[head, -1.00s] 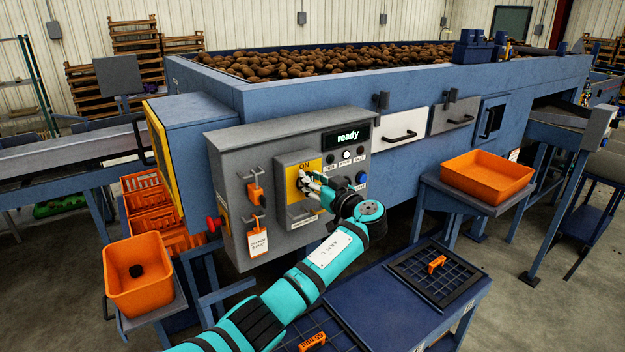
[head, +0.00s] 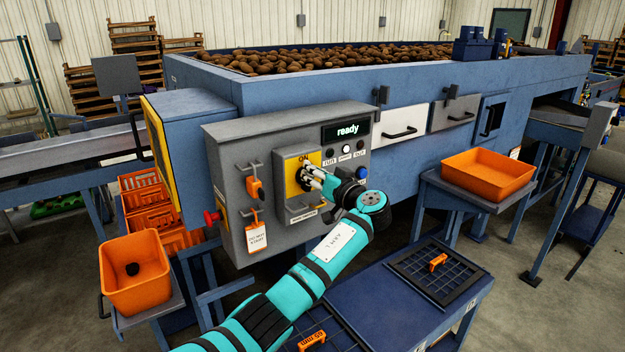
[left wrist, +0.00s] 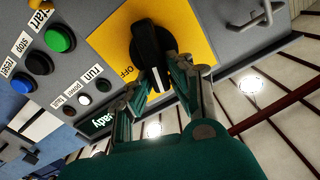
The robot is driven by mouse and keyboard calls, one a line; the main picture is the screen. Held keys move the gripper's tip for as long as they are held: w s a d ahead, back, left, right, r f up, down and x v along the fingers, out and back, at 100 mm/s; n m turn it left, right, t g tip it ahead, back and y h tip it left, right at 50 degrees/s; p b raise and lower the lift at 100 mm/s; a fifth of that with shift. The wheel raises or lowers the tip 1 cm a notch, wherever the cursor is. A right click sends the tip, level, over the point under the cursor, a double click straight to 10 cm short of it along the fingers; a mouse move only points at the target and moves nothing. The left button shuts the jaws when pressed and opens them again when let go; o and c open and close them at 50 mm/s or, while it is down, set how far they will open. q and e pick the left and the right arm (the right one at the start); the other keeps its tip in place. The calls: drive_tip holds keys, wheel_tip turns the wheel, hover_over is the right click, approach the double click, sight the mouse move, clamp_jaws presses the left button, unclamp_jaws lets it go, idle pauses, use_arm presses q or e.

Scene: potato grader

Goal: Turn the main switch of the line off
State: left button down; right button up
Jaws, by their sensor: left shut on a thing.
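The main switch is a black rotary knob (left wrist: 150,45) on a yellow plate (left wrist: 105,40), with an OFF label beside it in the left wrist view. My left gripper (left wrist: 160,82) is shut on the knob's grip, one finger on each side. In the head view the yellow plate (head: 291,160) sits on the grey control panel (head: 232,150), and my left gripper (head: 306,178) reaches it from the right and front, hiding much of the knob. The panel's display (head: 346,130) reads "ready". My right gripper is not in view.
An orange lockout piece (head: 255,188) and a tag (head: 256,237) hang left of the switch. A red knob (head: 212,217) sticks out at the panel's left side. Orange bins (head: 137,275) stand on both sides.

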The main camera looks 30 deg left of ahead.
use_arm(q)
drive_tip(key=shift+w+d+f+m, duration=0.1)
drive_tip(key=shift+w+f+m, duration=0.2)
drive_tip(key=shift+m, duration=2.1)
drive_tip(key=shift+w+d+f+m, duration=0.2)
drive_tip(key=shift+f+m, duration=0.25)
drive_tip(key=shift+m, duration=1.95)
drive_tip(key=shift+w+d+f+m, duration=0.1)
drive_tip(key=shift+w+f+m, duration=0.2)
drive_tip(key=shift+m, duration=2.1)
drive_tip(key=shift+f, duration=0.1)
drive_tip(key=c, duration=1.2)
unclamp_jaws()
drive_tip(key=shift+c, duration=0.2)
drive_tip(key=v, duration=1.2)
